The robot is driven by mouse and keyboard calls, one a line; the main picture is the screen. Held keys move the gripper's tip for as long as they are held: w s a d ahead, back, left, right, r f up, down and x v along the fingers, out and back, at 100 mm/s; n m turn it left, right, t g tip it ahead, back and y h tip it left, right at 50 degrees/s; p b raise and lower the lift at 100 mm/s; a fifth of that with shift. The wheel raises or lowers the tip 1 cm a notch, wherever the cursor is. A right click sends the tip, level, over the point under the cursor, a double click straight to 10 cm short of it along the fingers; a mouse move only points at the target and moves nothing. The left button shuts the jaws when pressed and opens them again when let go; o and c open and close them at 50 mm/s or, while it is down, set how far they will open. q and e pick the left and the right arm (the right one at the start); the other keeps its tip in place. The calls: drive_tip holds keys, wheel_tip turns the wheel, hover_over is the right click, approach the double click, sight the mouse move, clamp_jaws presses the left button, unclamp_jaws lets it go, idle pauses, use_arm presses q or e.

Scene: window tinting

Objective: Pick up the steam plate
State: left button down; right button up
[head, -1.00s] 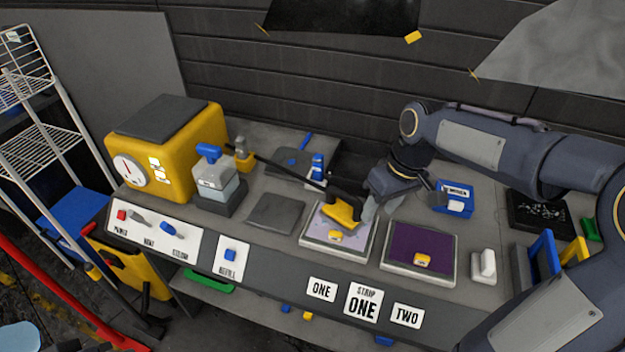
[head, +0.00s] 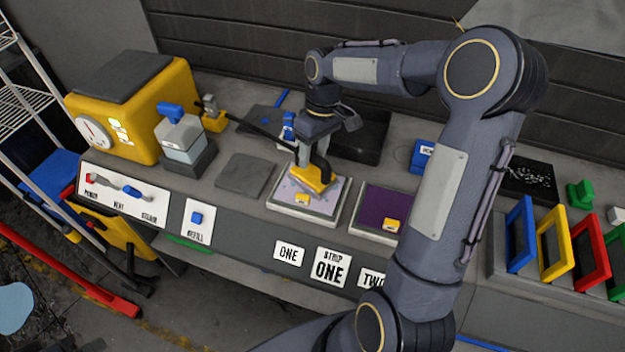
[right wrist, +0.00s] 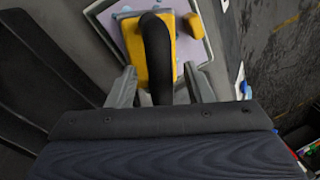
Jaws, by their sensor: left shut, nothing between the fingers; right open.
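The steam plate (head: 314,178) is a yellow plate with a black arched handle. In the head view it rests on the lilac panel (head: 289,200) in its pale tray, and a black hose runs from it to the left. My right gripper (head: 306,155) is directly above it, partly hiding the handle. In the right wrist view my right gripper (right wrist: 161,88) is open, with one finger on each side of the black handle (right wrist: 157,55); contact cannot be told. The yellow plate (right wrist: 183,48) shows beyond the fingers. My left gripper is in neither view.
A yellow boiler box (head: 170,108) with a gauge stands at the back left. A purple panel (head: 374,208) with a yellow block (head: 390,225) lies to the right of the steam plate. A grey pad (head: 245,176) is to the left. Coloured frames (head: 521,235) stand at the right.

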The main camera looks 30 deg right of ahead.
drive_tip(key=shift+a+f, duration=0.15)
drive_tip(key=shift+f, duration=0.7)
drive_tip(key=shift+r, duration=0.1)
drive_tip(key=shift+c, duration=0.2)
clamp_jaws()
